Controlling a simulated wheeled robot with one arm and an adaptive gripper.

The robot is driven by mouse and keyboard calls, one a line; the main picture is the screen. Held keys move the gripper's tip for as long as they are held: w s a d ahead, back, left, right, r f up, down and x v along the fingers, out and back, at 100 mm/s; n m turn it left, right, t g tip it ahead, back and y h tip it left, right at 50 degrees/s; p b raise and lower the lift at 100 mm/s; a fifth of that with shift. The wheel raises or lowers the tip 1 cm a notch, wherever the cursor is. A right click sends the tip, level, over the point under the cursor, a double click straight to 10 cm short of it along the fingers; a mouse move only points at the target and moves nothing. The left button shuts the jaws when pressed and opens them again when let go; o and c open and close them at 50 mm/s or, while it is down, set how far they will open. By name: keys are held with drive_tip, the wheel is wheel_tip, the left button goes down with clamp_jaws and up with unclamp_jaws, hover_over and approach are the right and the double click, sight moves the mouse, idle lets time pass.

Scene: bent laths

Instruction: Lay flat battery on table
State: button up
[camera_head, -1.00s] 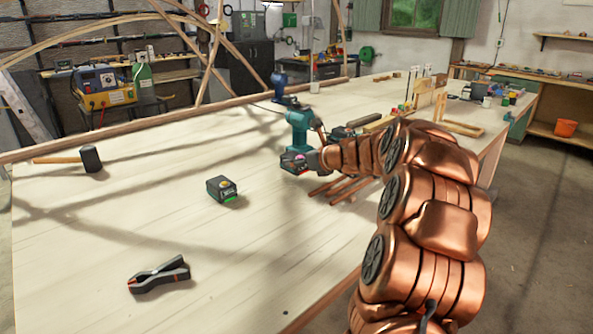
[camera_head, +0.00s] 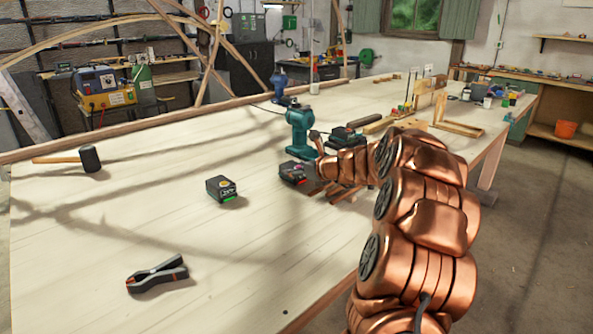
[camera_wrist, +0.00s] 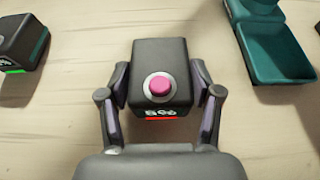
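The flat battery (camera_wrist: 160,55) is a dark block with a pink button and a red light on its near face. In the wrist view it sits between the two fingers of my gripper (camera_wrist: 162,100), which appear to touch its sides. In the head view the battery (camera_head: 293,173) is at or just above the table (camera_head: 130,225), beside the teal drill; its contact with the table cannot be made out. My gripper (camera_head: 318,168) reaches it from the right and is partly hidden by my arm.
A second battery (camera_head: 221,188) with a green light lies to the left; it also shows in the wrist view (camera_wrist: 22,40). A teal drill (camera_head: 299,132) stands just behind. A clamp (camera_head: 157,274) and a mallet (camera_head: 88,159) lie left. The table's front middle is clear.

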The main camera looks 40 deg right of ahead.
drive_tip(key=o, duration=0.3)
drive_tip(key=shift+r, duration=0.15)
drive_tip(key=p+v, duration=0.1)
drive_tip(key=v, duration=1.1)
idle(0.4)
